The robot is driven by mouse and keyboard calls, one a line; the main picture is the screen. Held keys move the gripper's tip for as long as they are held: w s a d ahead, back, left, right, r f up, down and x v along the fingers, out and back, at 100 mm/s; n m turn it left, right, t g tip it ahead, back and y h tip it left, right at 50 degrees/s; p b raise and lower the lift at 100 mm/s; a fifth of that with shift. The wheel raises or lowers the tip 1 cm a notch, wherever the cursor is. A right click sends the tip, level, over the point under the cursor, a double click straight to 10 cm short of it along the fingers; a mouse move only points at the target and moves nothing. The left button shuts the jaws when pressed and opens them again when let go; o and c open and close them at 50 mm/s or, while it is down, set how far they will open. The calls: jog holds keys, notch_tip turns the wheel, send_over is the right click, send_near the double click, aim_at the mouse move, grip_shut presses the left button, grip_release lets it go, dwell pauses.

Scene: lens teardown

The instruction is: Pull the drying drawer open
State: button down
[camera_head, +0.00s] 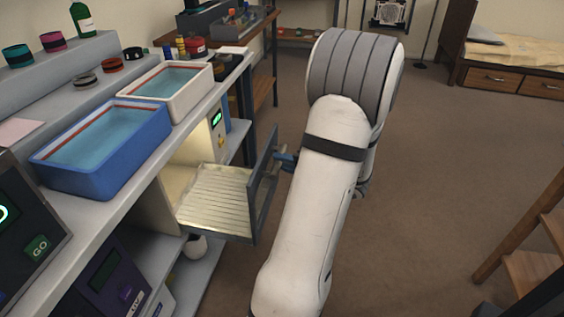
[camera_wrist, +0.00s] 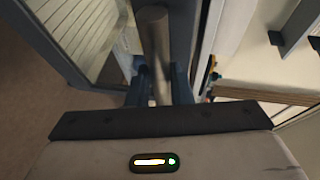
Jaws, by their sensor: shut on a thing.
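The drying drawer (camera_head: 213,200) is pulled well out from its lit cabinet (camera_head: 183,182) under the bench. It has a slatted floor and a grey front frame (camera_head: 264,190). In the wrist view the slatted floor (camera_wrist: 75,25) shows at the upper left. My gripper (camera_head: 286,160) is at the drawer front, mostly hidden by my arm in the head view. In the wrist view my gripper (camera_wrist: 160,88) has its blue fingers shut on the round grey handle bar (camera_wrist: 155,45). The drawer looks empty.
A blue tub (camera_head: 105,145) and a white tub (camera_head: 168,82) of liquid stand on the bench above. A white cup (camera_head: 195,246) is on the shelf below the drawer. A wooden step (camera_head: 530,268) stands at the right. The floor (camera_head: 430,170) between is clear.

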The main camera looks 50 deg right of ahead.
jog(key=c, duration=1.3)
grip_release()
jog(key=shift+w, duration=0.1)
jog(key=p+v, duration=0.1)
jog(key=v, duration=0.6)
jog(key=shift+s, duration=0.4)
jog(key=shift+r, duration=0.1)
